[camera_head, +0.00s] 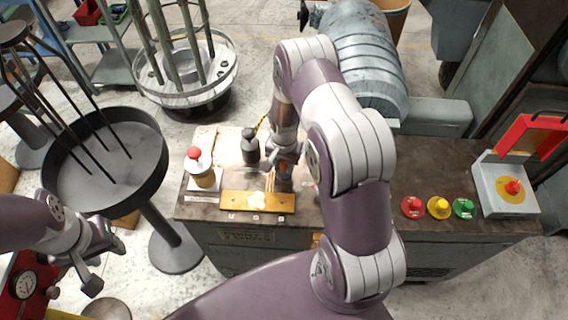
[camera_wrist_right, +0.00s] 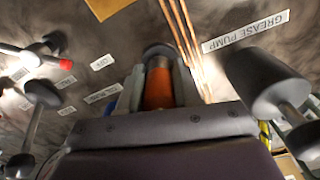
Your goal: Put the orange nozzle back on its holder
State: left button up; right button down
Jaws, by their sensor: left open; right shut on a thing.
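In the right wrist view the orange nozzle (camera_wrist_right: 158,86) lies between the fingers of my right gripper (camera_wrist_right: 158,75), which is shut on it. Its dark round end faces away from the wrist, over the dark worktop. In the head view my right gripper (camera_head: 285,168) is low over the left part of the bench, right of a dark upright bottle-like piece (camera_head: 250,150); the nozzle is not clear there. I cannot tell which piece is the nozzle's holder. My left gripper (camera_head: 100,262) is open and empty, off the bench at lower left.
A brass plate (camera_head: 240,203) lies at the bench's front edge, and a red-topped pump (camera_head: 204,178) stands at its left end. Thin copper rods (camera_wrist_right: 182,40) run close beside the nozzle. Red, yellow and green buttons (camera_head: 438,207) sit to the right.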

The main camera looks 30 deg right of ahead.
jog(key=shift+f, duration=0.3)
jog(key=c, duration=0.7)
grip_release()
jog(key=shift+r, duration=0.1)
notch_tip(320, 180, up, 11)
jog(key=shift+r+b, duration=0.15)
jog(key=shift+b, duration=0.85)
jog(key=shift+r, duration=0.65)
notch_tip(320, 180, up, 13)
jog(key=p, duration=1.1)
jog(key=shift+p, duration=0.3)
